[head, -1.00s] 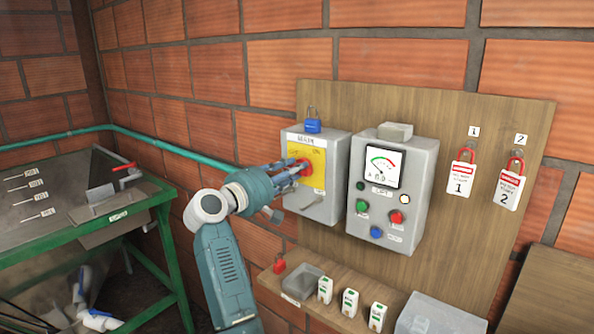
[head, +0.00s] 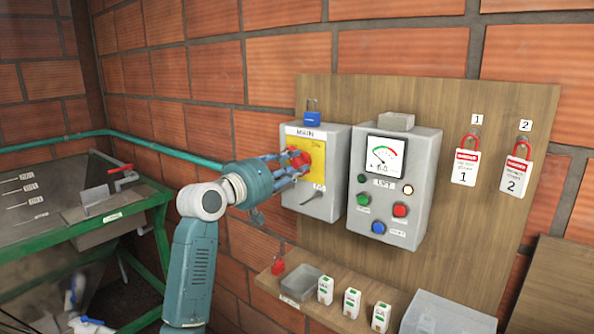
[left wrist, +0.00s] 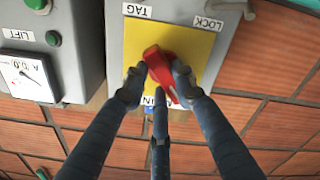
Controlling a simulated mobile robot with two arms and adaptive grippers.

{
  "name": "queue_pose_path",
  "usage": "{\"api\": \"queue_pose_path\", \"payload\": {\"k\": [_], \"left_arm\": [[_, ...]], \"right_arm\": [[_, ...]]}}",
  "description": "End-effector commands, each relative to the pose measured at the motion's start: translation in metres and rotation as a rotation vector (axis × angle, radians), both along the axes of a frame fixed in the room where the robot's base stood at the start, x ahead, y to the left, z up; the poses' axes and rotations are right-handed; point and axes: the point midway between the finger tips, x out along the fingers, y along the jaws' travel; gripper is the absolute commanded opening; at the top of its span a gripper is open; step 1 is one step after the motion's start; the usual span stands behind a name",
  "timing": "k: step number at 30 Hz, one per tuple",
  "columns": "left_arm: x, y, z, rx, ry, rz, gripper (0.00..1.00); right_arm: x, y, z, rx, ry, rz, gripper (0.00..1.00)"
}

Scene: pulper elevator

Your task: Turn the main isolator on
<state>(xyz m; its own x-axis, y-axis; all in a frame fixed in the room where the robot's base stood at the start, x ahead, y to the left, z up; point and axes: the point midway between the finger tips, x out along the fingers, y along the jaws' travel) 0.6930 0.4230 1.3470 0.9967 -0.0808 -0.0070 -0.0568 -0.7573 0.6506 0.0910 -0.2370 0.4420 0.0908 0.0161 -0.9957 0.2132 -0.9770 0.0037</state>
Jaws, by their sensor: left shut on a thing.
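The main isolator is a grey box (head: 333,170) labelled MAIN, with a yellow plate (head: 318,151) and a red rotary handle (head: 299,158). My left gripper (head: 294,164) reaches it from the left, fingers around the handle. In the left wrist view, which is upside down, the gripper (left wrist: 160,80) is shut on the red handle (left wrist: 160,66), with one finger on each side and a third below it. The handle lies slanted across the yellow plate (left wrist: 190,40). The fingers partly hide the plate's markings. My right gripper is not in view.
Red lockout padlocks with tags (head: 465,166) hang further right. A shelf (head: 268,284) holds trays and small items below.

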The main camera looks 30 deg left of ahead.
Motion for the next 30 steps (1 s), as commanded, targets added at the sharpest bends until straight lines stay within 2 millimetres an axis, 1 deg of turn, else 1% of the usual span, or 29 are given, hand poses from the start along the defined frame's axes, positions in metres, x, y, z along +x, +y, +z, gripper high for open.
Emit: {"api": "queue_pose_path", "payload": {"k": [1, 15, 21, 30], "left_arm": [[-0.002, 0.001, 0.006, 0.052, -0.021, 0.005, 0.0], [-0.002, 0.0, 0.006, 0.472, -0.055, 0.006, 0.0], [-0.002, 0.0, 0.006, 0.601, -0.067, 0.006, 0.0], [-0.002, 0.0, 0.007, 0.703, -0.076, 0.008, 0.0]], "right_arm": [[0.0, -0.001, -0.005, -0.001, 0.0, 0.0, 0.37], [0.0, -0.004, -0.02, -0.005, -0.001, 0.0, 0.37], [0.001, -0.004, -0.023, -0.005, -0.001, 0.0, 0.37], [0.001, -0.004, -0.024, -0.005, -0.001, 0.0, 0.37]]}}
